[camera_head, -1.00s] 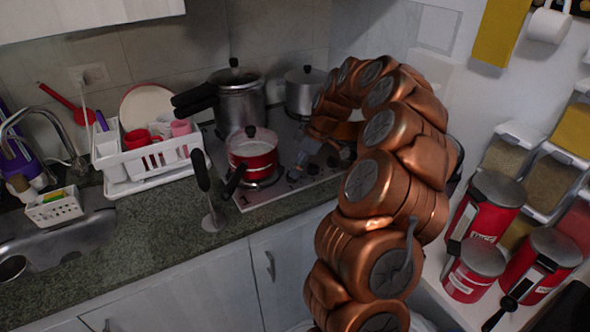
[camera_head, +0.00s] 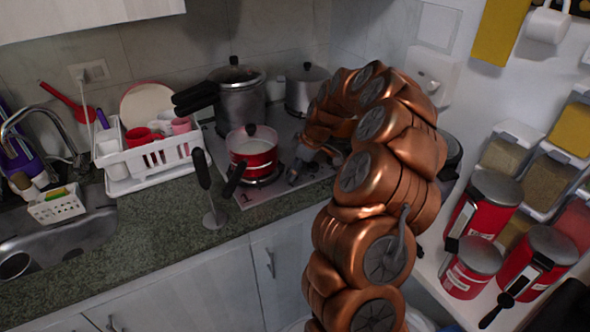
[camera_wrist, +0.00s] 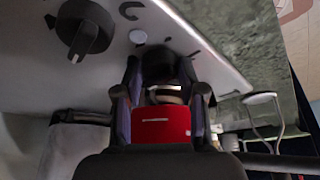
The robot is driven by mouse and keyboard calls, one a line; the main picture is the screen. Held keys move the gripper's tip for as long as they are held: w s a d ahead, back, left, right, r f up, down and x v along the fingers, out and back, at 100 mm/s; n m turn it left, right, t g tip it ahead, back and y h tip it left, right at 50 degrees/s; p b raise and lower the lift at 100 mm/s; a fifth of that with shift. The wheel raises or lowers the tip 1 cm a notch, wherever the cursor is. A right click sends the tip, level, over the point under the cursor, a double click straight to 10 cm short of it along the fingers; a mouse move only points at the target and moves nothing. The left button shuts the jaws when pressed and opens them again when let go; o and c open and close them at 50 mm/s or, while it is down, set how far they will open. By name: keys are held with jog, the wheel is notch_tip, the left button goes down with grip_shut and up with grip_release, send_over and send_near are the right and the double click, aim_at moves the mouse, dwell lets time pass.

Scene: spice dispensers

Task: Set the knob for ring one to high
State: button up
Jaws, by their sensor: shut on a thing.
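The cooktop (camera_head: 262,202) stands on the counter with black knobs at its front right. In the head view my gripper (camera_head: 296,176) is low at that knob area, just right of the red pot. In the wrist view my gripper (camera_wrist: 160,97) has its two fingers on either side of a dark knob (camera_wrist: 158,66), closed on it. Its pointer is hidden, so its setting cannot be read. Another black knob (camera_wrist: 83,30) shows clear of the fingers at the upper left. Which knob belongs to ring one cannot be told from the markings.
A red pot (camera_head: 254,157) with a black handle sits on the front left ring. A pressure cooker (camera_head: 238,100) and a grey pot (camera_head: 305,92) stand behind. A black-handled utensil (camera_head: 203,170) stands on the counter at left. Red canisters (camera_head: 486,205) stand on the right.

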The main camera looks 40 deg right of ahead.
jog(key=shift+c, duration=1)
jog(key=shift+f+b, duration=0.1)
jog(key=shift+b, duration=0.4)
jog(key=m+b, duration=0.1)
jog(key=b, duration=0.1)
jog(key=m+h+b, duration=0.1)
jog(key=m+b, duration=0.1)
jog(key=shift+s+f+t, duration=0.1)
jog(key=shift+f+t, duration=0.1)
jog(key=shift+t, duration=0.1)
jog(key=m+h+b, duration=0.1)
jog(key=m+b, duration=0.2)
jog(key=shift+a+r, duration=0.1)
jog(key=shift+a+r+m+h+b, duration=0.1)
jog(key=shift+m+h+b, duration=0.35)
jog(key=shift+m+b, duration=0.4)
jog(key=shift+a+r+m+h+b, duration=0.1)
jog(key=shift+m+h+b, duration=0.4)
jog(key=shift+m, duration=0.55)
jog(key=o, duration=1.1)
